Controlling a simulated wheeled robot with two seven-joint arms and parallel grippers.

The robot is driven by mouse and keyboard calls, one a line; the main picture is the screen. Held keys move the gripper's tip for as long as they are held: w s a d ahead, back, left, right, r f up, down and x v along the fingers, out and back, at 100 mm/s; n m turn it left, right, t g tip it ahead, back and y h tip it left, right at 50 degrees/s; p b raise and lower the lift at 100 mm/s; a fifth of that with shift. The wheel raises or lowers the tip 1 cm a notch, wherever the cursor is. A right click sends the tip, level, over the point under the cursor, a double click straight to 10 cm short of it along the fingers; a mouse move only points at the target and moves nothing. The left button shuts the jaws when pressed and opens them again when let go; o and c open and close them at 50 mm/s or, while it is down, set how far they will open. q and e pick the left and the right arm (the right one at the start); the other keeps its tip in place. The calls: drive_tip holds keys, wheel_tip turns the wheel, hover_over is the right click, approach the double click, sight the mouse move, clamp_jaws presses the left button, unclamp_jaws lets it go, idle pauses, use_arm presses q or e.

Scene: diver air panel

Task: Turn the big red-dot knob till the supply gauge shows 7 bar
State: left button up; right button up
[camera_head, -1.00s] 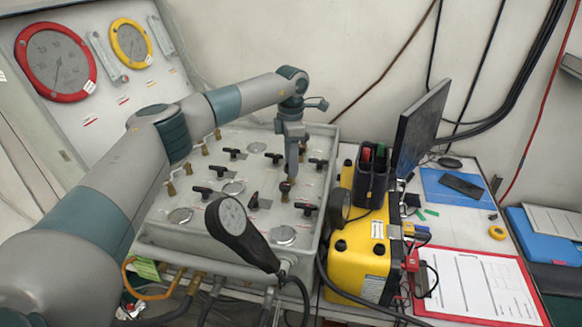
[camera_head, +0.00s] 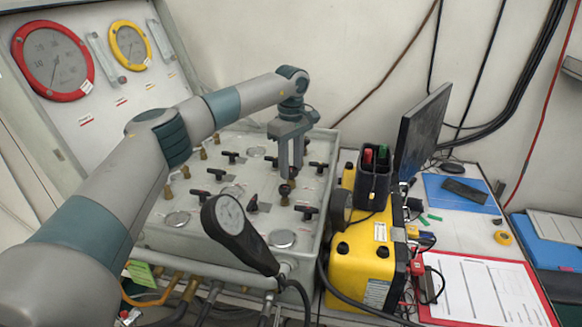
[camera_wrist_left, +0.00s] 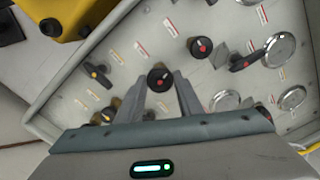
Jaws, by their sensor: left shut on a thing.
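My left gripper (camera_head: 288,174) points down at the grey valve panel (camera_head: 325,190). Its two fingers stand around a black round knob with a red dot (camera_wrist_left: 159,78) and are shut on it. In the head view this knob (camera_head: 286,190) shows just below the fingertips. A large red-rimmed gauge (camera_head: 55,62) is on the upright panel at the left, its needle pointing down and slightly left. A smaller yellow-rimmed gauge (camera_head: 130,45) is beside it. My right gripper is not in view.
Other black knobs stand close around, including a red-dot one (camera_wrist_left: 200,47) and a yellow-dot one (camera_wrist_left: 97,74). A black hand-held gauge (camera_head: 232,217) rises in front of the panel. A yellow case (camera_head: 358,262) and a monitor (camera_head: 420,130) are at the right.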

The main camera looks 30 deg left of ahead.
use_arm(q)
drive_tip(key=m, duration=0.3)
drive_tip(key=shift+r+m, duration=0.1)
drive_tip(key=shift+m, duration=0.2)
drive_tip(key=m, duration=0.4)
drive_tip(key=shift+m, duration=0.3)
drive_tip(key=m, duration=0.4)
drive_tip(key=shift+m, duration=1.9)
drive_tip(key=shift+w, duration=0.1)
drive_tip(key=o, duration=1.1)
drive_tip(key=shift+c, duration=0.2)
